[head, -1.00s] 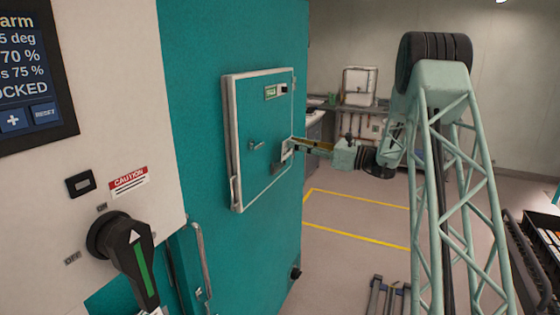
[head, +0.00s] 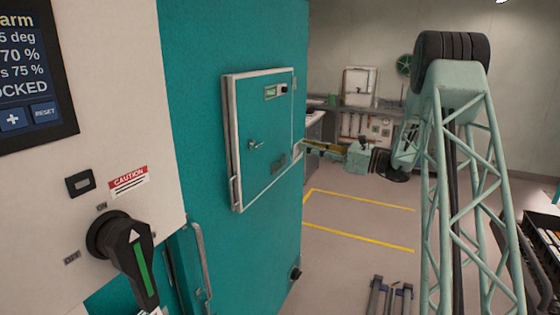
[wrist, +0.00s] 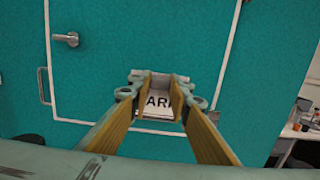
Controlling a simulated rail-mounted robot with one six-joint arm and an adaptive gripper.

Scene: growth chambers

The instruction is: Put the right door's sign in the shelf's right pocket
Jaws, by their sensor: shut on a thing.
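My gripper (head: 312,148) is at the right edge of the small teal door (head: 262,135), a little in front of it. In the wrist view my gripper (wrist: 159,88) is shut on a white sign (wrist: 158,104) with dark letters, of which "AR" is readable. The fingers hide part of the sign. In the head view only a sliver of the sign (head: 298,151) shows at the fingertips. A dark plate (head: 279,162) is on the lower right of the door. I cannot identify the shelf or its right pocket in these views.
The door has a handle (head: 256,144) and a small display (head: 275,91). A control panel with a black rotary switch (head: 124,240) is close on the left. A bench (head: 375,112) stands at the back wall. Yellow lines (head: 365,238) mark open floor.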

